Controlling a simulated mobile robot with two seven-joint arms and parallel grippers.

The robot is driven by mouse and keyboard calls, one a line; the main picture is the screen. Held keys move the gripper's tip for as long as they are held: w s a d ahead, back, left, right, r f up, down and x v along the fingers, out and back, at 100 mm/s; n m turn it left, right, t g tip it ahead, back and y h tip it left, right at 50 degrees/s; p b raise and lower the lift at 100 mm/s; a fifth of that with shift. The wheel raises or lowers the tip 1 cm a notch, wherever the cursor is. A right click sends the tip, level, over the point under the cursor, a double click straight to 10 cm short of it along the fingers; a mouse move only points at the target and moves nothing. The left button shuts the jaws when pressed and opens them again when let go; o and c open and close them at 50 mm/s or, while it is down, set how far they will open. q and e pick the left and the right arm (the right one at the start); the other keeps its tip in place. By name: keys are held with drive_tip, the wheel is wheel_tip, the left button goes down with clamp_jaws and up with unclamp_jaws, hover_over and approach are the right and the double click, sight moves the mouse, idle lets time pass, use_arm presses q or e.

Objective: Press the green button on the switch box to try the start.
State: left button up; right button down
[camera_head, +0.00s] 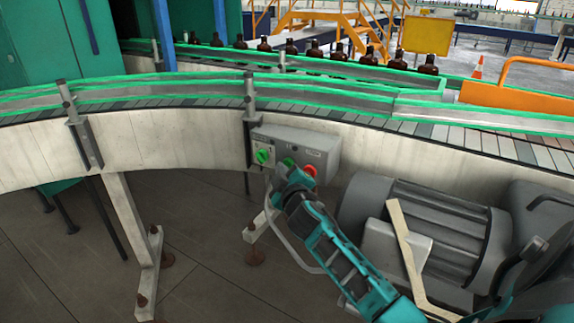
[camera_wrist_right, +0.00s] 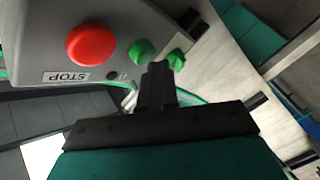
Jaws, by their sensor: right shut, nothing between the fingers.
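The grey switch box (camera_head: 322,142) is mounted on the side of the curved conveyor. It carries a green selector knob (camera_head: 262,156), a green button (camera_head: 288,162) and a red button (camera_head: 310,170) in a row. In the wrist view the red button (camera_wrist_right: 91,45) is beside a STOP label, with the green button (camera_wrist_right: 141,52) and the green knob (camera_wrist_right: 177,60) to its right. My right gripper (camera_wrist_right: 158,68) is shut and empty, its tips close to the green button, on the side toward the knob. I cannot tell whether they touch. My left gripper is out of view.
A large grey motor (camera_head: 430,225) stands right of the box, close to my right arm. The conveyor's pale side wall (camera_head: 170,150) runs behind, with support legs (camera_head: 130,220) below. Amber bottles (camera_head: 313,50) stand in a line on the far conveyor. Open floor lies at lower left.

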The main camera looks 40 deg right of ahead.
drive_tip(key=shift+w+d, duration=0.2)
drive_tip(key=shift+d, duration=0.25)
idle(0.6)
drive_tip(key=shift+s+a, duration=0.35)
drive_tip(key=shift+a, duration=0.45)
drive_tip(key=shift+s+a, duration=0.35)
drive_tip(key=shift+a, duration=0.45)
drive_tip(key=shift+s+a, duration=0.3)
drive_tip(key=shift+a, duration=0.45)
drive_tip(key=shift+s+a, duration=0.35)
drive_tip(key=shift+a, duration=0.45)
drive_tip(key=s+a+f+m+g+y, duration=0.1)
drive_tip(key=s+a+f+y, duration=0.1)
drive_tip(key=s+a+f, duration=0.3)
drive_tip(key=s+a+f+m+g+y+p, duration=0.1)
drive_tip(key=s+a+f, duration=0.4)
drive_tip(key=s, duration=0.5)
drive_tip(key=s+a+f+g+y+p, duration=0.1)
drive_tip(key=s+a+f+g+y, duration=0.2)
drive_tip(key=s+a+f+y, duration=0.2)
drive_tip(key=s+f, duration=0.2)
drive_tip(key=s, duration=0.1)
drive_tip(key=shift+s+a+f+m, duration=0.25)
drive_tip(key=shift+s+a+m, duration=0.1)
drive_tip(key=shift+m, duration=0.05)
